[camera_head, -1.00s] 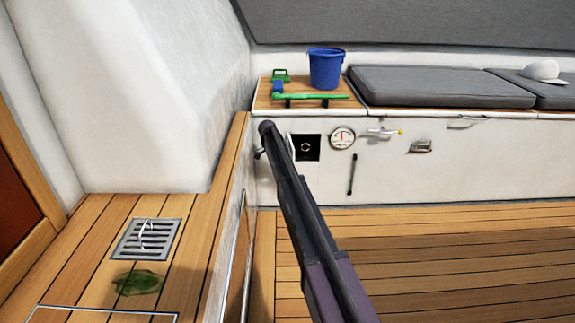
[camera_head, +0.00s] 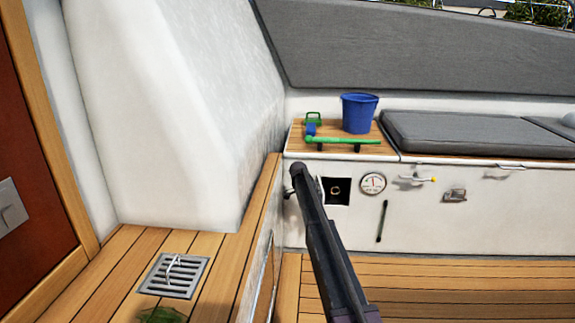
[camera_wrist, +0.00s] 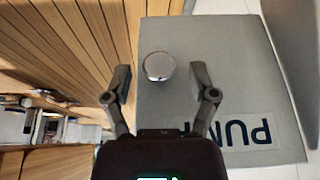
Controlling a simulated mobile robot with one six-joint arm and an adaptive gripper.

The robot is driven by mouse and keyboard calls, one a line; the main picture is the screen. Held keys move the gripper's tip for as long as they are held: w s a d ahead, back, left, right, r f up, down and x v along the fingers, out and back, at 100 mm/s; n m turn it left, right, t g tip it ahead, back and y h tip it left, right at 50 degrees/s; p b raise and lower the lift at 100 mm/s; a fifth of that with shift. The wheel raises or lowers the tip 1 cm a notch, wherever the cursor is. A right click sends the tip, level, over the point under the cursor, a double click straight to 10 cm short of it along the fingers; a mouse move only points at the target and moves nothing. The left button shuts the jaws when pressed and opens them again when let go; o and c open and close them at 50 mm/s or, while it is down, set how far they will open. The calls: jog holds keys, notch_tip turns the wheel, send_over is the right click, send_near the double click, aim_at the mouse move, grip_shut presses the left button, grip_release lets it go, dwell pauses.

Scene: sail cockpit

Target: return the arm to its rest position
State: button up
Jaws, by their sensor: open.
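My gripper (camera_wrist: 160,72) shows in the wrist view with its two dark fingers spread apart, holding nothing. A round silvery knob or cap (camera_wrist: 159,66) appears between the fingertips, on or above a grey panel (camera_wrist: 215,60). How far it lies from the fingers I cannot tell. Part of a dark-lettered label (camera_wrist: 250,131) shows upside down on the panel. The gripper cannot be made out in the head view. A long dark bar (camera_head: 325,235) rises there from the bottom edge towards the bench front; I cannot tell whether it is mine.
A blue bucket (camera_head: 359,114) and a green-handled tool (camera_head: 342,140) rest on the wooden bench end beside grey cushions (camera_head: 450,133). A gauge (camera_head: 373,183) and a square opening (camera_head: 336,191) are in the white front. A drain grate (camera_head: 174,275) lies at left; deck at right looks clear.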

jog(key=shift+r+p, duration=4.05)
jog(key=shift+r, duration=0.25)
jog(key=shift+r+p, duration=0.55)
jog(key=shift+s+f, duration=0.1)
jog(key=shift+f, duration=0.05)
